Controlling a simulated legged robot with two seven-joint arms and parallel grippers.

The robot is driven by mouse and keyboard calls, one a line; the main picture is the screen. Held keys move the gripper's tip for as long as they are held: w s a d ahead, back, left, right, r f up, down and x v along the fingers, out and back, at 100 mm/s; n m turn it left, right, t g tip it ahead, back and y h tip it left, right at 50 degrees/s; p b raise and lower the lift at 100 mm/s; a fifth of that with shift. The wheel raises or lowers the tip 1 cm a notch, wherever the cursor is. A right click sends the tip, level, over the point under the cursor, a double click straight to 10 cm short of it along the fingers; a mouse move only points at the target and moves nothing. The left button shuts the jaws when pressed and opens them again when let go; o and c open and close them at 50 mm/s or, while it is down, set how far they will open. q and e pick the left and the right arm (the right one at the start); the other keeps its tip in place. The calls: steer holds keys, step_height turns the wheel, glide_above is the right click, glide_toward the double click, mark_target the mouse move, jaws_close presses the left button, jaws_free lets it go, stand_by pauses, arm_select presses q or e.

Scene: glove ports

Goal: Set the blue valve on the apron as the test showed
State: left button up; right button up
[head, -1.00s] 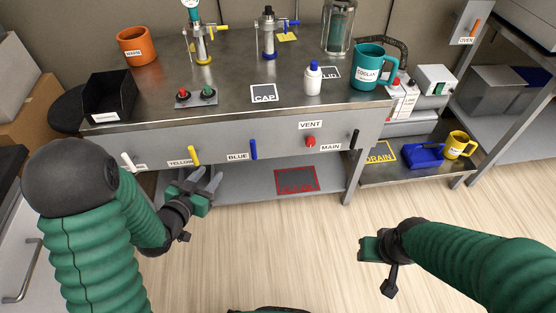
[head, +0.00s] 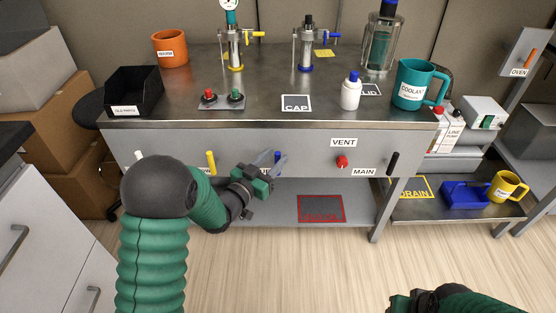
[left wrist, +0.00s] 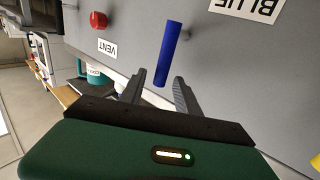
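The blue valve handle (left wrist: 168,52) on the bench's grey front apron (head: 310,143) shows clearly in the left wrist view, beside the BLUE label (left wrist: 248,8). In the head view only a bit of the handle (head: 277,156) shows, the rest hidden by my gripper. My left gripper (left wrist: 160,85) is open, its two fingers on either side of the handle's near end. I cannot tell whether they touch it. My right gripper (head: 405,302) is at the bottom edge of the head view, mostly cut off, and its fingers do not show.
On the apron are the yellow handle (head: 211,163), the red VENT knob (head: 342,161) and the black MAIN handle (head: 392,163). On the bench stand two columns with a yellow lever (head: 255,35) and a blue lever (head: 331,37). A lower shelf (head: 285,205) lies beneath the apron.

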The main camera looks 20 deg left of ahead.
arm_select(q)
steer(key=shift+x, duration=1.1)
jaws_close()
stand_by(0.6)
